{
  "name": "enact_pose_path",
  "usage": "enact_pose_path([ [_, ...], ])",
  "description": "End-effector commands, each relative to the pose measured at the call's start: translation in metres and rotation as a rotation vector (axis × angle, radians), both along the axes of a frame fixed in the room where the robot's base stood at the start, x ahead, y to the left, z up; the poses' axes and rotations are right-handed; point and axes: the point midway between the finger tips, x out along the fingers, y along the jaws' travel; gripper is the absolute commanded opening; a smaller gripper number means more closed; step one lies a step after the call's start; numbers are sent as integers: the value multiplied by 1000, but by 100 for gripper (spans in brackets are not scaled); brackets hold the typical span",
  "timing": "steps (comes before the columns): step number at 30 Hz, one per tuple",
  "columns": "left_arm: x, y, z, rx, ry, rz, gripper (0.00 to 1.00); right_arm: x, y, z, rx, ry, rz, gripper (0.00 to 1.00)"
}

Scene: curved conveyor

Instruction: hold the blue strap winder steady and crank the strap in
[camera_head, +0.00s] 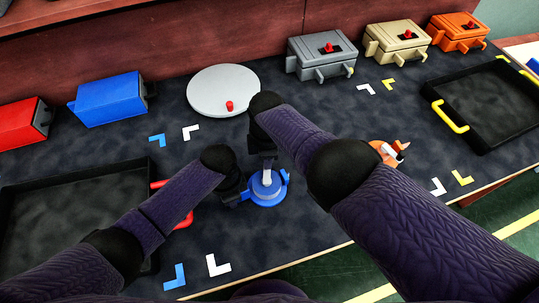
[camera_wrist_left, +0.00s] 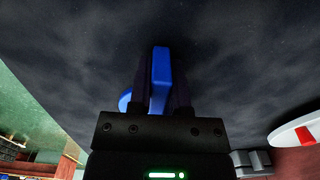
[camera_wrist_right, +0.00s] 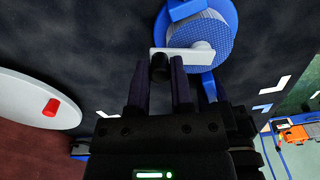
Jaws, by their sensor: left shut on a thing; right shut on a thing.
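The blue strap winder (camera_head: 268,194) sits on the dark table in the middle of the head view, between my arms. My left gripper (camera_head: 238,196) comes in from its left and is shut on a blue bar of the winder, which stands between the fingers in the left wrist view (camera_wrist_left: 160,75). My right gripper (camera_head: 266,165) is above the winder, pointing down. In the right wrist view its fingers (camera_wrist_right: 160,75) are shut on the black crank knob (camera_wrist_right: 160,66), at one end of the pale crank arm (camera_wrist_right: 188,55) over the round blue drum (camera_wrist_right: 205,42). The strap is not clearly seen.
A grey disc with a red knob (camera_head: 222,92) lies behind. Red (camera_head: 20,125), blue (camera_head: 108,100), grey (camera_head: 320,56), beige (camera_head: 397,44) and orange (camera_head: 458,32) boxes line the back. Black trays stand left (camera_head: 75,215) and right (camera_head: 490,100). My right arm partly covers an orange-and-white object (camera_head: 387,150).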

Motion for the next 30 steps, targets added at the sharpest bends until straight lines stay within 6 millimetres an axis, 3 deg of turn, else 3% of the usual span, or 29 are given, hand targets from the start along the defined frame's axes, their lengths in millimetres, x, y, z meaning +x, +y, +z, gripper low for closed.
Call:
enact_pose_path([
  [18,0,-1,0,-1,0,-1,0,0,3,1,2,-1,40,0],
  [19,0,-1,0,-1,0,-1,0,0,3,1,2,-1,40,31],
  [23,0,-1,0,-1,0,-1,0,0,3,0,1,0,40,59],
  [24,0,-1,0,-1,0,-1,0,0,2,0,1,0,40,62],
  [30,0,0,0,-1,0,-1,0,0,2,0,0,0,39,62],
])
